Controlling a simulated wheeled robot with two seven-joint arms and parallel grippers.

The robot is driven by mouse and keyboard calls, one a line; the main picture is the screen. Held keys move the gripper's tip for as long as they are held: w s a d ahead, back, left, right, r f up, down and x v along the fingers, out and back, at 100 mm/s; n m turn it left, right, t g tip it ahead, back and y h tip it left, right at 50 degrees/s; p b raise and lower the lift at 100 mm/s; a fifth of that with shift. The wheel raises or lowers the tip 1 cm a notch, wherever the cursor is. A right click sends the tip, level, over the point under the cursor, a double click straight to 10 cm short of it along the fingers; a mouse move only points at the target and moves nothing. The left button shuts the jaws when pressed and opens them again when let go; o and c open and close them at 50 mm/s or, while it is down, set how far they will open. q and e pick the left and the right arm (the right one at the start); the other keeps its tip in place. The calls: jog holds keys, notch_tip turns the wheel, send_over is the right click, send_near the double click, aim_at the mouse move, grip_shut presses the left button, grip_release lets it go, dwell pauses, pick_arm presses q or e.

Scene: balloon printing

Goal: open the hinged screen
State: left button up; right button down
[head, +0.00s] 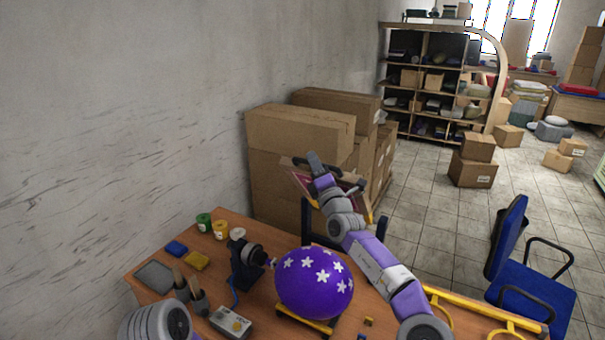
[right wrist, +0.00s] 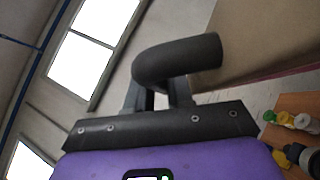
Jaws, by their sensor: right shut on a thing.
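The hinged screen (head: 300,182), a flat frame with a pinkish edge, shows in the head view beyond the balloon, raised and tilted. It is partly hidden by my right arm. My right gripper (head: 315,163) is at the screen's upper edge, shut on its dark handle. In the right wrist view the handle (right wrist: 185,60) is a thick, curved black bar, and the gripper's fingers (right wrist: 153,98) close on it. A purple balloon with white stars (head: 314,283) sits on the table in front of the screen. My left gripper is out of view; only part of that arm shows at lower left.
Stacked cardboard boxes (head: 300,133) stand close behind the screen. A blue chair (head: 530,285) and yellow rails (head: 480,313) are at right.

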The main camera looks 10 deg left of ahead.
jog(key=shift+w+d+r, duration=0.25)
jog(key=shift+w+r, duration=0.3)
jog(key=shift+w, duration=0.1)
jog(key=shift+m, duration=0.3)
jog(key=c, duration=1.4)
grip_release()
jog(key=shift+s+d+f+b, duration=0.15)
jog(key=shift+f+b, duration=0.05)
jog(key=shift+b, duration=0.5)
jog(key=b+v, duration=0.7)
jog(key=b, duration=0.3)
jog(key=shift+s+r, duration=0.1)
